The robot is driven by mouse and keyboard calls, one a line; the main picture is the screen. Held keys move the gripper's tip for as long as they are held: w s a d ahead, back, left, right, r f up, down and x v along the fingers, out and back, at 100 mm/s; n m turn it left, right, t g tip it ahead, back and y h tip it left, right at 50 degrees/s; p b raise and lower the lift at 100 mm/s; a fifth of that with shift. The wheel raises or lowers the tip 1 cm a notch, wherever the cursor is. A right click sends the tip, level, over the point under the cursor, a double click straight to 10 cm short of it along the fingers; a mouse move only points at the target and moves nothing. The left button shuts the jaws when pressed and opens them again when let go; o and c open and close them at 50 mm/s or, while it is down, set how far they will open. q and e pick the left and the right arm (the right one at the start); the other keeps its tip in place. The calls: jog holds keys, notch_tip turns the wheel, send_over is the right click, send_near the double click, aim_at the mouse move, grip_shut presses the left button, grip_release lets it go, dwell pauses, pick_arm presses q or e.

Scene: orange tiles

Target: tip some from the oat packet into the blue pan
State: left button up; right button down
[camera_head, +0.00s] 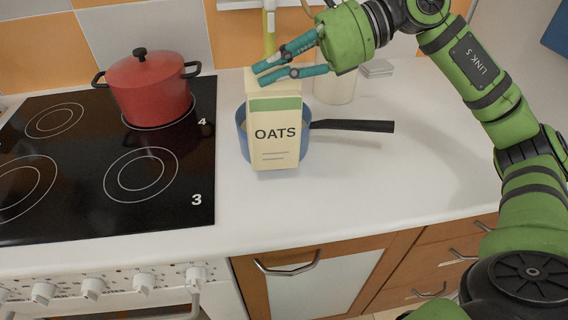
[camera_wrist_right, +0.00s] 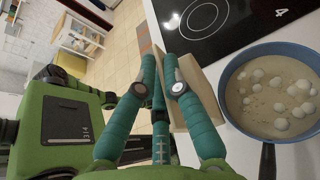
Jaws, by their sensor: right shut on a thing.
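The cream oat packet (camera_head: 276,135), marked OATS with a green band, looks upright in front of the blue pan and hides part of it. I cannot tell whether its base touches the counter. My right gripper (camera_head: 262,74) is shut on the packet near its top. In the right wrist view the packet (camera_wrist_right: 204,95) shows beside the fingers. The blue pan (camera_head: 241,121) sits on the counter, its black handle pointing right. The right wrist view shows the pan (camera_wrist_right: 226,112) with beige contents and several whitish lumps. My left gripper is not in view.
A red lidded pot (camera_head: 150,88) stands on the black hob (camera_head: 75,200) at the left. A pale container (camera_head: 335,88) stands behind the pan, near a yellow upright object (camera_head: 269,30) by the tiled wall. The white counter (camera_head: 400,150) is clear to the right.

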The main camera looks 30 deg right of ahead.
jog(key=shift+s+r, duration=0.15)
jog(key=shift+r, duration=0.1)
notch_tip(320, 180, up, 4)
jog(key=p, duration=0.3)
jog(key=shift+p, duration=0.3)
